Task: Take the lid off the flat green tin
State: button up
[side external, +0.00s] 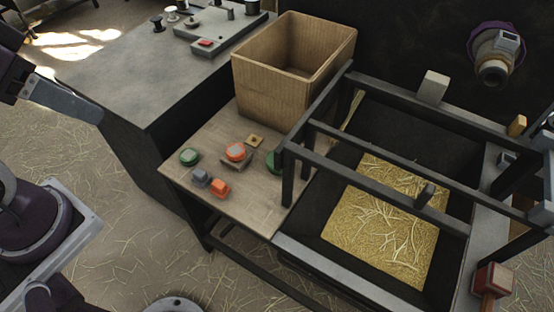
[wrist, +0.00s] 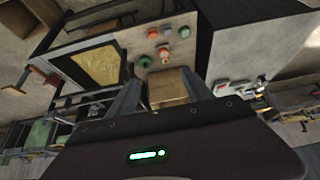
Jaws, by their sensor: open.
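Two small green things lie on the wooden table. One is a low round green piece with a greyish top (side external: 189,156) at the left; it shows in the wrist view (wrist: 185,32) too. The other green piece (side external: 273,160) is partly hidden behind a dark frame post and also shows in the wrist view (wrist: 145,61). I cannot tell which is the flat green tin, or make out a lid. My gripper (wrist: 163,78) is open and empty, apart from both, its fingers framing the cardboard box in the wrist view.
A round orange piece (side external: 235,152), an orange block (side external: 219,188), a grey block (side external: 201,177) and a small tan square (side external: 254,140) share the table (side external: 250,212). A tall open cardboard box (side external: 270,85) stands behind. A dark barred frame (side external: 375,155) over straw (side external: 385,225) rises at the right.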

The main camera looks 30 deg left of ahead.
jog(key=shift+c, duration=0.5)
jog(key=shift+c, duration=1.2)
